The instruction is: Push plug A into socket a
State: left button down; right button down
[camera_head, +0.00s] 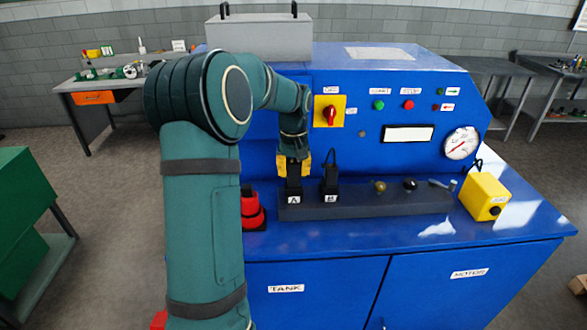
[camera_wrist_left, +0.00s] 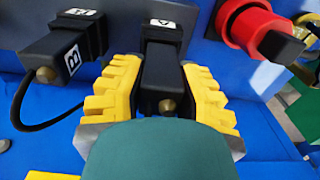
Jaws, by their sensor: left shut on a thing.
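Black plug A (camera_wrist_left: 160,78) stands between the yellow fingers of my left gripper (camera_head: 293,166), which is shut on it. It also shows in the wrist view, where the gripper (camera_wrist_left: 160,88) has a finger on either side. Just beyond the plug is a black block with a white label (camera_wrist_left: 161,22), on the dark socket rail (camera_head: 416,204). I cannot tell whether any gap is left between plug and socket. Black plug B (camera_head: 330,183) with its cable stands at the rail, beside plug A. My right gripper is not in view.
A red and black knob-like part (camera_head: 251,211) stands left of the rail, close to my gripper. Small fittings (camera_head: 380,187) sit further right on the rail. A yellow box (camera_head: 485,196) stands at the right. The blue worktop (camera_head: 400,233) in front is clear.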

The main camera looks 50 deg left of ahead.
aim_at(293, 162)
pick_arm(q)
jog(key=shift+f+b, duration=0.5)
jog(key=shift+f, duration=0.5)
jog(key=c, duration=0.7)
grip_release()
notch_tip(293, 162, up, 12)
jog(key=shift+r, duration=0.1)
